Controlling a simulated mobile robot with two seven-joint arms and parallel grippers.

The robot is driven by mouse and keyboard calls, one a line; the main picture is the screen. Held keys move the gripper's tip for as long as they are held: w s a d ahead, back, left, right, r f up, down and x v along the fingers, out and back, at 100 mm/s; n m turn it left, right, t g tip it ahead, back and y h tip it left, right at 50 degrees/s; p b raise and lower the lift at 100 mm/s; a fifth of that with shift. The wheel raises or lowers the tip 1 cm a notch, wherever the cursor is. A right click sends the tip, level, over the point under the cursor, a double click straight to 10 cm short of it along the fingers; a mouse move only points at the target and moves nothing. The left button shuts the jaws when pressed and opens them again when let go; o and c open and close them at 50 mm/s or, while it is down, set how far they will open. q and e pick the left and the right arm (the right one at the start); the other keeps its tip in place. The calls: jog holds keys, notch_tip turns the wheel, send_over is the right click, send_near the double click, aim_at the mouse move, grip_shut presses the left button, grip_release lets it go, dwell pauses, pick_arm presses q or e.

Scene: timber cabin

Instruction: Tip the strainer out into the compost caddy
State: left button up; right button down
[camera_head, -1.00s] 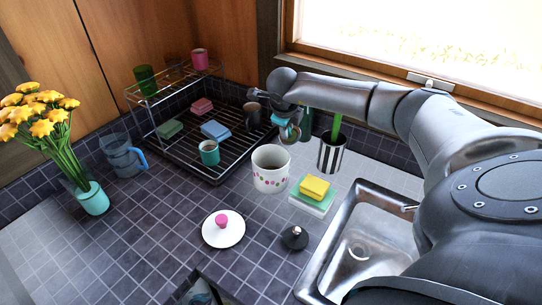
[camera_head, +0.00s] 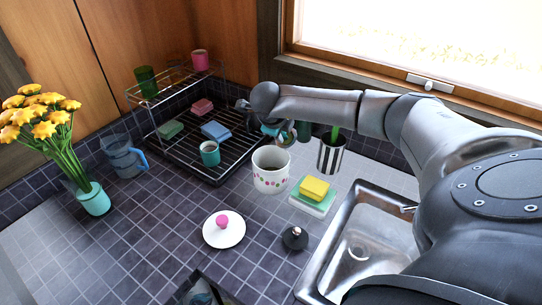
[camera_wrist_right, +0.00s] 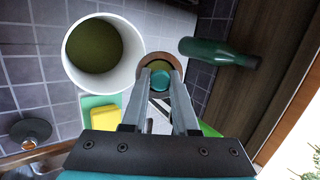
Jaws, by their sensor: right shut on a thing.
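The compost caddy (camera_head: 271,182) is a white pot with pink dots, standing open on the counter. In the right wrist view the caddy (camera_wrist_right: 68,58) shows a dark olive inside. Its likely lid (camera_head: 224,238), white with a pink knob, lies on the counter. My right gripper (camera_head: 272,128) is above and behind the caddy. In the right wrist view my right gripper (camera_wrist_right: 159,88) is shut on the strainer (camera_wrist_right: 160,79), a small teal piece with a brown ring around it. The strainer is beside the caddy's rim in that view; its tilt and contents are unclear.
A dish rack (camera_head: 180,160) with cups and sponges stands behind. A striped cup (camera_head: 332,155), a dark green bottle (camera_wrist_right: 222,52) and a yellow sponge (camera_head: 315,187) are near the caddy. A black stopper (camera_head: 294,238) sits by the sink (camera_head: 365,245).

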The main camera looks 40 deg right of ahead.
jog(key=shift+a+h, duration=0.8)
jog(key=shift+h, duration=0.2)
dwell(0.5)
jog(key=shift+a+f+n+h, duration=0.1)
jog(key=shift+a+n+h, duration=0.2)
jog(key=shift+h, duration=0.5)
dwell(0.5)
jog(key=h+b, duration=0.1)
jog(key=b, duration=0.4)
jog(key=a+h+b, duration=0.1)
jog(key=h+b, duration=0.1)
jog(key=b, duration=0.3)
jog(key=shift+a+f+n+t, duration=0.2)
jog(key=shift+f+n+t, duration=0.1)
jog(key=shift+f+t, duration=0.1)
dwell(1.5)
jog(key=shift+a+h+b, duration=0.25)
jog(key=shift+h+b, duration=0.15)
jog(key=shift+b, duration=0.1)
jog(key=y+p, duration=0.1)
jog(key=p, duration=0.2)
jog(key=d+y+p, duration=0.1)
jog(key=p, duration=0.3)
jog(key=shift+d+r+y, duration=0.2)
jog(key=shift+r+y, duration=0.1)
